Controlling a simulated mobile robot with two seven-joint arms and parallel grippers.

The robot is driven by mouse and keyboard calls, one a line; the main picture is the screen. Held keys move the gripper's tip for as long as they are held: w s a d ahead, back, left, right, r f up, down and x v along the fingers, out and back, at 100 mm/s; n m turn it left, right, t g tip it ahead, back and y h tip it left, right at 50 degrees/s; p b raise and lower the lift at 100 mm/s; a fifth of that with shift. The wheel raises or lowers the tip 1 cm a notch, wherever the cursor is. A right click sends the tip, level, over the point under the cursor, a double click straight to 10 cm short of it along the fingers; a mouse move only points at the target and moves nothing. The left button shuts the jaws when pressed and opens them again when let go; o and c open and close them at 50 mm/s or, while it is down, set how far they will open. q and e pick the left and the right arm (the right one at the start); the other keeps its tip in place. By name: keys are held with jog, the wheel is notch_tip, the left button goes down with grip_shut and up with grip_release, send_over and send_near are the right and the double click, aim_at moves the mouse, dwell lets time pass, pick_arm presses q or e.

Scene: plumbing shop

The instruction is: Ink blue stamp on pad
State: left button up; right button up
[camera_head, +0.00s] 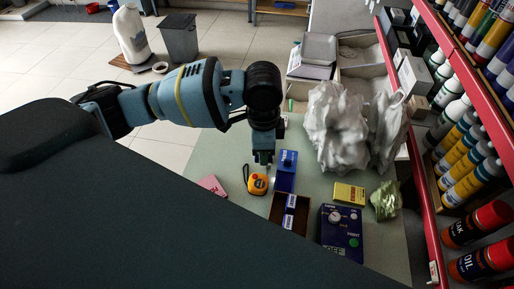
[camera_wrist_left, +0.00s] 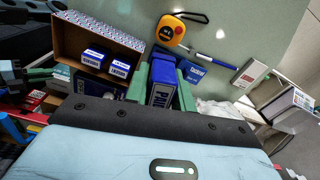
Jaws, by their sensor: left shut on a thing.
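My left gripper (camera_head: 264,157) hangs over the green counter, its fingers pointing down. A long blue case with a white label (camera_head: 285,178) lies just right of the gripper in the head view. Blue parts with a white label (camera_wrist_left: 192,71) show behind the stamp in the wrist view; they may be the pad. The stamp's underside is hidden, so I cannot tell whether it touches anything. My right gripper does not show clearly.
An orange tape measure (camera_head: 257,184) lies below the gripper. A brown box (camera_head: 274,208) holds small blue boxes. A navy box (camera_head: 341,232), a yellow box (camera_head: 349,194) and crumpled plastic (camera_head: 334,125) stand to the right. Red shelving (camera_head: 424,195) bounds the right side.

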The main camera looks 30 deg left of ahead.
pick_arm(q)
jog(key=m, duration=0.2)
jog(key=w+d+f+m, duration=0.1)
jog(key=f+m, duration=0.1)
jog(key=m, duration=0.1)
jog(key=shift+w+d+m, duration=0.25)
jog(key=shift+w+m, duration=0.05)
jog(key=shift+w, duration=0.1)
jog(key=w+f+m, duration=0.1)
jog(key=f+m, duration=0.1)
jog(key=m, duration=1.7)
send_over(284, 185)
notch_tip(284, 185, down, 6)
jog(key=shift+r+p, duration=0.2)
jog(key=shift+p, duration=0.2)
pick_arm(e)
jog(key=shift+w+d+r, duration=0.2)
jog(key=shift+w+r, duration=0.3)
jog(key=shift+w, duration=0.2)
